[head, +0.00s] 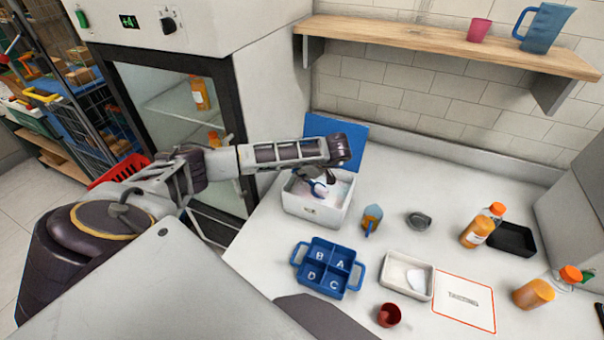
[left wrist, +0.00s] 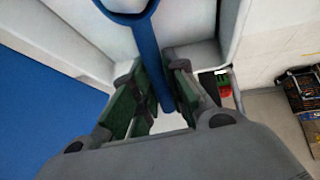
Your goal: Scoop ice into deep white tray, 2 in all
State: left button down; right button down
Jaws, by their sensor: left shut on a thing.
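My left gripper (head: 318,180) is shut on a blue scoop (head: 320,188) over the open white bin (head: 312,208) at the back left of the counter. In the left wrist view the blue scoop handle (left wrist: 148,55) runs between the green-padded fingers of the left gripper (left wrist: 160,80). The scoop's far end is hidden in the head view. The bin holds pale contents that look like ice. A smaller white tray (head: 391,284) stands at the front right with some white pieces in it. My right gripper is not in view.
A blue divided tray (head: 297,254) marked A, B, C and D stands in front of the bin. A red cup (head: 389,315), a grey dish (head: 419,220), orange bottles (head: 475,232) and a black tray (head: 514,239) stand around. A blue lid (head: 345,140) leans behind the bin.

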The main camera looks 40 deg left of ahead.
pick_arm(q)
jog(key=shift+s+a+f+h, duration=0.1)
jog(key=shift+a+f+h, duration=0.1)
jog(key=shift+a+h, duration=0.25)
jog(key=shift+s+a+h, duration=0.1)
jog(key=shift+a+h, duration=0.25)
jog(key=shift+h, duration=0.4)
jog(key=shift+t+h, duration=0.3)
jog(key=shift+a+r+h+p, duration=0.15)
jog(key=shift+r+h+p, duration=0.3)
jog(key=shift+r, duration=0.7)
jog(key=shift+n+t+h, duration=0.3)
jog(key=shift+h, duration=0.45)
jog(key=shift+s+a+r+p, duration=0.15)
jog(key=shift+r+p, duration=0.35)
jog(key=shift+r, duration=0.6)
jog(key=shift+w+a+r+p, duration=0.15)
jog(key=shift+r+p, duration=0.3)
jog(key=shift+r, duration=0.6)
jog(key=shift+s+r, duration=0.1)
